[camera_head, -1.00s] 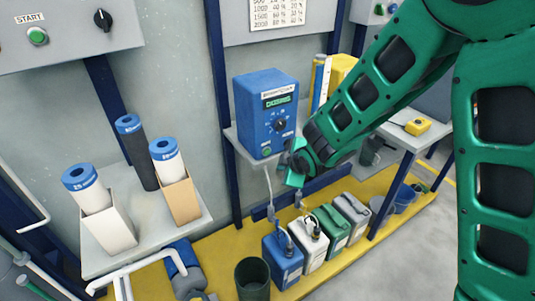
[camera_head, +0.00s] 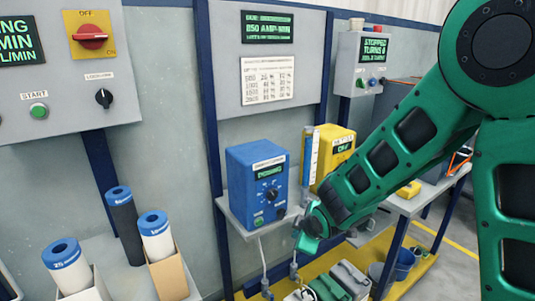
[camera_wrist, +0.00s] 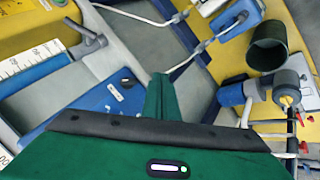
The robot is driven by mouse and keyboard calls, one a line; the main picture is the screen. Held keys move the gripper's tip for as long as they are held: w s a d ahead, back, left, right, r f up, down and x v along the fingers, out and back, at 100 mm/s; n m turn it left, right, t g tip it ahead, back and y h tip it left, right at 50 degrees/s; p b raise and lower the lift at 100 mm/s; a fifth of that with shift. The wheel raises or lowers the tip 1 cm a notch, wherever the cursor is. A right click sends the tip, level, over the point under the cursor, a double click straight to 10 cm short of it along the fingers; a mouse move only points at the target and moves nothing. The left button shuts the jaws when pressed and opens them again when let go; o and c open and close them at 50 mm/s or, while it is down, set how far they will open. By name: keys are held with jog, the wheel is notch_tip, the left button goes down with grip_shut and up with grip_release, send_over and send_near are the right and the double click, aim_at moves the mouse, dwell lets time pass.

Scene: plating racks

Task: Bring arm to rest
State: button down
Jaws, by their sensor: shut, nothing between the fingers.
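My arm reaches in from the right in the head view, angled down to the left. My gripper (camera_head: 302,236) is at its end, shut and empty, in front of the shelf and to the lower right of the blue controller box (camera_head: 257,183). In the wrist view the gripper's closed fingers (camera_wrist: 160,92) show as one green piece above its green body. The blue box (camera_wrist: 112,100) lies beyond it there. I cannot tell the exact gap between the gripper and the shelf edge.
A yellow box (camera_head: 335,158) and a clear graduated column stand right of the blue box. Filter cartridges (camera_head: 124,225) stand at lower left. A dark bucket (camera_wrist: 268,45) shows in the wrist view. Open floor lies at far right.

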jog(key=s+d+r+m+g+h, duration=0.25)
jog(key=s+d+m, duration=0.3)
jog(key=d, duration=0.65)
jog(key=s+d+r+m+g+h, duration=0.1)
jog(key=s+d+r+m, duration=0.4)
jog(key=d, duration=0.7)
jog(key=s+d+r+m+g, duration=0.1)
jog(key=s+d+m, duration=0.1)
jog(key=s, duration=0.6)
jog(key=s+d+r+m+g+y, duration=0.1)
jog(key=s+d+m+g, duration=0.1)
jog(key=s+m, duration=0.3)
jog(key=s+d+r+m+g, duration=0.1)
jog(key=s+d+m, duration=0.2)
jog(key=s, duration=0.8)
jog(key=shift+d+r+g, duration=0.25)
jog(key=shift+d+g, duration=0.1)
jog(key=shift+d, duration=0.25)
jog(key=shift+w+y, duration=0.15)
jog(key=shift+y, duration=0.1)
jog(key=shift+w+f, duration=0.25)
jog(key=shift+w, duration=0.25)
dwell(1.8)
